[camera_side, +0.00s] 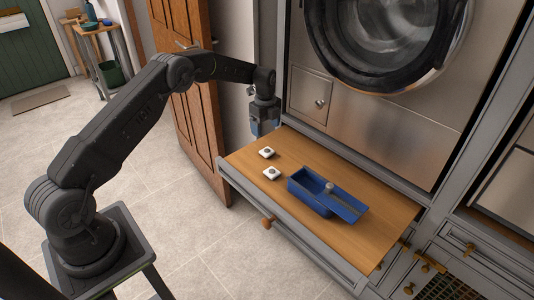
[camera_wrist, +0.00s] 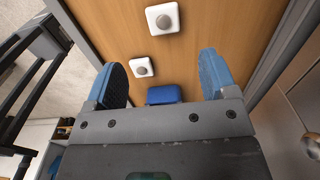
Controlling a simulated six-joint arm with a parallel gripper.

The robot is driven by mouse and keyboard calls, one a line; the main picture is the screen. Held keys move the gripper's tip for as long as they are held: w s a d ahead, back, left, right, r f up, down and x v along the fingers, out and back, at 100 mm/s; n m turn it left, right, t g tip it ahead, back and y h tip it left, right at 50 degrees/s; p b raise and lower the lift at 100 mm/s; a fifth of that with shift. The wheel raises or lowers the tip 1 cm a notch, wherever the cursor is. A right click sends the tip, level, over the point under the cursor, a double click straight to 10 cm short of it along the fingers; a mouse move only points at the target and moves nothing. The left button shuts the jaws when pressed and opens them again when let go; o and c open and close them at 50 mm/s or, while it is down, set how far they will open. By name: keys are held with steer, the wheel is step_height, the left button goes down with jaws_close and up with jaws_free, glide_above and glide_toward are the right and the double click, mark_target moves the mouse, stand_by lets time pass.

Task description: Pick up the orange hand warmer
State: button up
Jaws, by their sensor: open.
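No orange hand warmer shows in either view. A blue box (camera_side: 308,198) stands on the wooden board; its blue lid (camera_side: 346,207), with a grey knob (camera_side: 329,187), is slid to the right, leaving part of the box open. I cannot make out anything inside. One end of the box (camera_wrist: 164,95) shows in the wrist view, the rest hidden by my gripper. My gripper (camera_side: 264,132) is at the board's far left end, left of and away from the box. In the wrist view its blue fingers (camera_wrist: 162,60) are apart, with nothing held.
Two white square pieces with grey round buttons, one farther (camera_side: 266,153) and one nearer (camera_side: 272,173), lie left of the box. The wooden board (camera_side: 388,218) is clear right of the lid. The washing machine front (camera_side: 390,120) rises behind; an open wooden door (camera_side: 195,110) stands left.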

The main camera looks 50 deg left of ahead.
mark_target(267, 150)
steer(key=f, duration=1)
steer(key=shift+w+f, duration=0.2)
steer(key=shift+f, duration=0.05)
steer(key=c, duration=1)
